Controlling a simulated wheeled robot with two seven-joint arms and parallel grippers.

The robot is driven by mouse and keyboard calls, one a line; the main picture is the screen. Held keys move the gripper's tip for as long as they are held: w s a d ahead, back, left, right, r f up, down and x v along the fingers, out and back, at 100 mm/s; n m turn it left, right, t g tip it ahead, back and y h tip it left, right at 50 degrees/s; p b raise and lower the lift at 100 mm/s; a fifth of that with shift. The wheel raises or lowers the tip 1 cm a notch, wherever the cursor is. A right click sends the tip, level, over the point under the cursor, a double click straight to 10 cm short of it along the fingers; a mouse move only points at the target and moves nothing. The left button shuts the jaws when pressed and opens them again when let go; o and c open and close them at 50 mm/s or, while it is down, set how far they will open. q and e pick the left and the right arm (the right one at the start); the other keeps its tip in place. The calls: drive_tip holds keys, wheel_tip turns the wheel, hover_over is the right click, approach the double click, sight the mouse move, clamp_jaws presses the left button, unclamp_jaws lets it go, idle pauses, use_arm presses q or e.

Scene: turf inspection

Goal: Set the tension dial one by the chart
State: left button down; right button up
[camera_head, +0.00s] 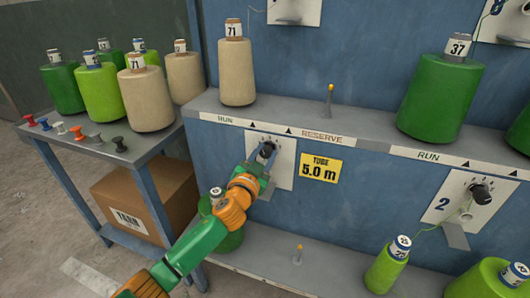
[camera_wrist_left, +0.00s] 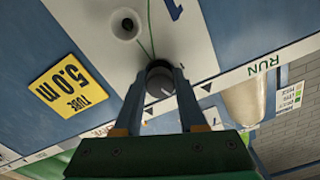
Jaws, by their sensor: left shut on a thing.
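My left gripper (camera_head: 267,152) is at the white station plate (camera_head: 285,160) below the shelf and is shut on the dark tension dial (camera_head: 269,147). In the left wrist view the fingers (camera_wrist_left: 158,88) close on both sides of the round dial (camera_wrist_left: 160,76). The plate (camera_wrist_left: 112,62) there carries a 1 and a round eyelet (camera_wrist_left: 125,24) with a green thread. The dial's setting cannot be read. A panel with small print and coloured squares (camera_wrist_left: 290,98), possibly the chart, shows at the right of the left wrist view. My right gripper is not in view.
A yellow "TUBE 5.0 m" label (camera_head: 321,167) is right of the plate. A second dial (camera_head: 480,193) is at station 2. A beige cone (camera_head: 236,72) and a green cone (camera_head: 440,98) stand on the shelf (camera_head: 300,122). A side table (camera_head: 85,140) holds several cones and coloured pegs.

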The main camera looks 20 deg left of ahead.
use_arm(q)
drive_tip(key=shift+r+m+p, duration=0.15)
drive_tip(key=shift+m+p, duration=0.15)
drive_tip(key=shift+m, duration=1.6)
drive_tip(key=m+p, duration=0.2)
drive_tip(key=m, duration=0.3)
drive_tip(key=shift+m, duration=1.7)
drive_tip(key=shift+p, duration=0.3)
drive_tip(key=shift+c, duration=2.4)
unclamp_jaws()
